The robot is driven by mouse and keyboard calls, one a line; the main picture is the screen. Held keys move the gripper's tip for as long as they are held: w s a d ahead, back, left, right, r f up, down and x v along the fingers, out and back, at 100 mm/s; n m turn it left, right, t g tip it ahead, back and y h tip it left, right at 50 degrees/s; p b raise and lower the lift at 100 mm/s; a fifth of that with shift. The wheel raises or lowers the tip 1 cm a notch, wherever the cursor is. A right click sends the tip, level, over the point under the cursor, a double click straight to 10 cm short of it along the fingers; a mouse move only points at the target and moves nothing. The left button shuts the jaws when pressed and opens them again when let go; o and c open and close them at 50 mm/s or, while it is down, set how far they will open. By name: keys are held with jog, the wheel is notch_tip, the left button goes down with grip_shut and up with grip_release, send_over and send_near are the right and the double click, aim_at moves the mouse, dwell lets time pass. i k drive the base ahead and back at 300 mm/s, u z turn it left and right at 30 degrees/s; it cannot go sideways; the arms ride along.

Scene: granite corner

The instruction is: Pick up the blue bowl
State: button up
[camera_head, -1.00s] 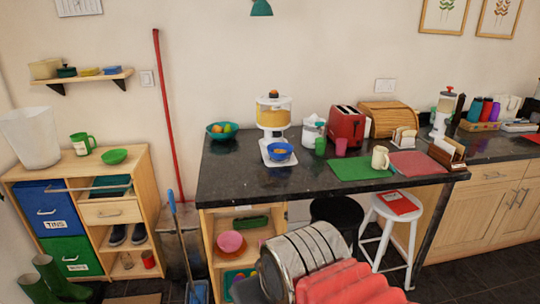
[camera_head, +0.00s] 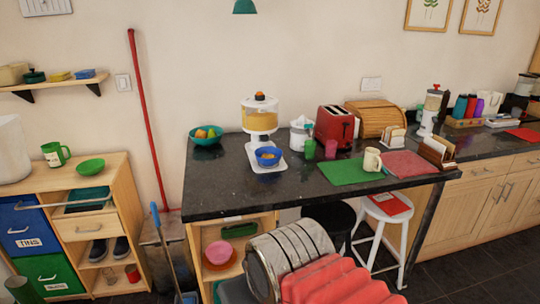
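The blue bowl (camera_head: 268,157) sits upright on the white base of a juice dispenser (camera_head: 260,118), below its clear container of yellow-orange liquid. Something orange-brown shows inside the bowl. The dispenser stands on a dark granite counter (camera_head: 235,190), back from its front edge. A separate teal bowl (camera_head: 206,142) holding fruit stands to its left on the same counter. My gripper is not in view, so its state and its place relative to the bowl do not show.
A green mat (camera_head: 345,172), green and pink cups, and a red toaster (camera_head: 335,127) are right of the bowl. The counter in front of it is clear. A white stool (camera_head: 388,225) and an open wooden shelf unit (camera_head: 268,220) are below.

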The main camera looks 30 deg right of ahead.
aim_at(268, 156)
jog(key=u, duration=0.05)
jog(key=i, duration=1.4)
jog(key=u, duration=0.05)
